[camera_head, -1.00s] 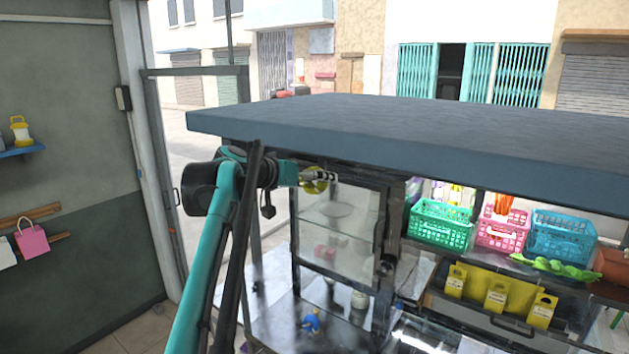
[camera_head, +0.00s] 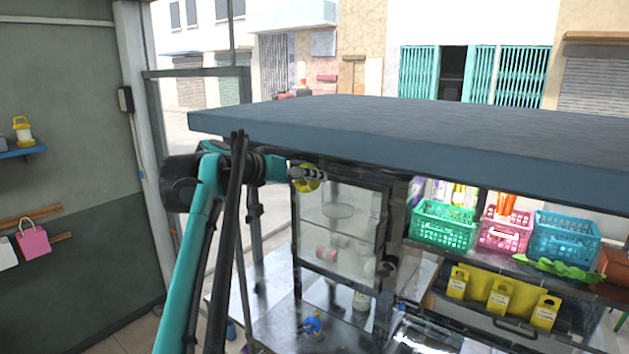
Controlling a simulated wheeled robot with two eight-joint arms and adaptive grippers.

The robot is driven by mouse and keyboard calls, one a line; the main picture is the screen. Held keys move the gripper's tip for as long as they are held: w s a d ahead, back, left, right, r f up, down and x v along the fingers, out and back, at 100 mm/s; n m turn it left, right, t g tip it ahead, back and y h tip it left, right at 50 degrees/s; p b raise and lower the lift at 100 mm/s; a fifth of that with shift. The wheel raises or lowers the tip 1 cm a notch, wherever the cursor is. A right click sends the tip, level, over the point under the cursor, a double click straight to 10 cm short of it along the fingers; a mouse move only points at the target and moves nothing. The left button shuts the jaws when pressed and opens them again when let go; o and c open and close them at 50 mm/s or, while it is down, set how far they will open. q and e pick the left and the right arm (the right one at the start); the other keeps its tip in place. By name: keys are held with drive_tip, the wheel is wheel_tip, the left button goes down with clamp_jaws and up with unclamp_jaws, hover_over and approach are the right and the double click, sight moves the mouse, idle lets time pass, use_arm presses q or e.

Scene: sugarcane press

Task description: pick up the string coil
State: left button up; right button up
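A small yellow ring-shaped thing (camera_head: 306,186), which looks like the string coil, shows under the left end of the stall's roof. My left arm, teal and black, reaches up from the lower left. My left gripper (camera_head: 312,174) lies across the yellow thing in the picture and hides its middle. The gripper is seen side-on and small, so I cannot tell whether its fingers are shut on the thing. My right gripper is out of view.
The grey roof slab (camera_head: 400,130) lies just above the gripper. A glass cabinet (camera_head: 340,230) stands right below it. Green (camera_head: 443,225), pink (camera_head: 505,233) and blue (camera_head: 565,238) baskets sit at the right. Yellow boxes (camera_head: 499,298) stand below them. A wall is at the left.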

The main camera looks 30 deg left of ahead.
use_arm(q)
drive_tip(key=s+a+b, duration=0.1)
drive_tip(key=s+a, duration=0.1)
drive_tip(key=s, duration=1.2)
drive_tip(key=shift+s+a+b, duration=0.2)
drive_tip(key=shift+a+b, duration=0.2)
